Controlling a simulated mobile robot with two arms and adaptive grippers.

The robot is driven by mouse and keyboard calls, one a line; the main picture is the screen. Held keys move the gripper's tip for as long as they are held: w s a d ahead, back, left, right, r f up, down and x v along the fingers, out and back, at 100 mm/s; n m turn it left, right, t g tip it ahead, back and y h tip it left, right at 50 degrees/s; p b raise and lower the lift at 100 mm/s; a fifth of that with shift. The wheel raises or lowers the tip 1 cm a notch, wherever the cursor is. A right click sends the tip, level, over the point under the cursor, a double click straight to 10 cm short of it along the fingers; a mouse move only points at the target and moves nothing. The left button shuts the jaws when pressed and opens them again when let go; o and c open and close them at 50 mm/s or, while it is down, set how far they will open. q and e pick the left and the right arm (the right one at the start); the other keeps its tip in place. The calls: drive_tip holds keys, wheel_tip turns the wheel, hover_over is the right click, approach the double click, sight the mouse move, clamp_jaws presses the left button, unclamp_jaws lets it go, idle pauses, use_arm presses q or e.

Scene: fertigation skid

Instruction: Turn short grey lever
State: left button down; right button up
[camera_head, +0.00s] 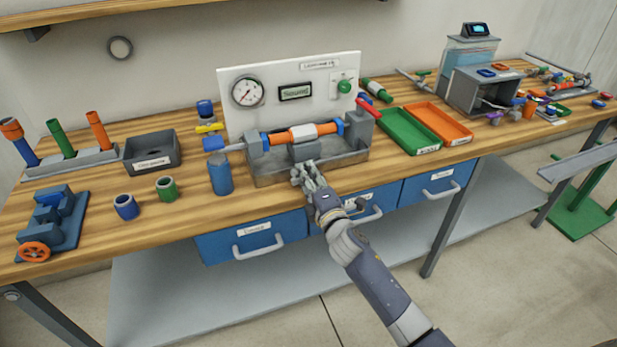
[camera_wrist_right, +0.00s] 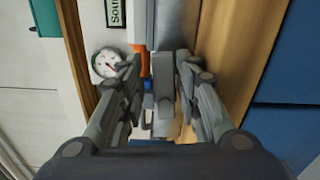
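My right gripper (camera_head: 308,172) is at the front edge of the grey tray of the test rig, just in front of a grey block (camera_head: 305,151) below the pipe. In the right wrist view its two fingers (camera_wrist_right: 160,88) stand apart, with a gap between them; grey parts of the rig lie beyond. I cannot make out a short grey lever for certain; the fingers hide part of that spot. The orange pipe (camera_head: 288,136) with a white sleeve (camera_head: 303,132) lies across the rig. My left gripper is not in view.
A white panel (camera_head: 272,72) with a gauge (camera_head: 248,92) stands behind the rig. A red handle (camera_head: 374,108) rises at the rig's right. A blue cylinder (camera_head: 220,176) stands at its left front. Green (camera_head: 408,132) and orange (camera_head: 438,122) trays lie to the right.

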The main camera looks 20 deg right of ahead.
drive_tip(key=shift+s+f, duration=0.15)
drive_tip(key=shift+f, duration=0.25)
drive_tip(key=shift+s+f, duration=0.15)
drive_tip(key=shift+s, duration=0.5)
drive_tip(key=s+r, duration=0.1)
drive_tip(key=s, duration=0.5)
drive_tip(key=shift+s+d, duration=0.15)
drive_tip(key=shift+s, duration=0.1)
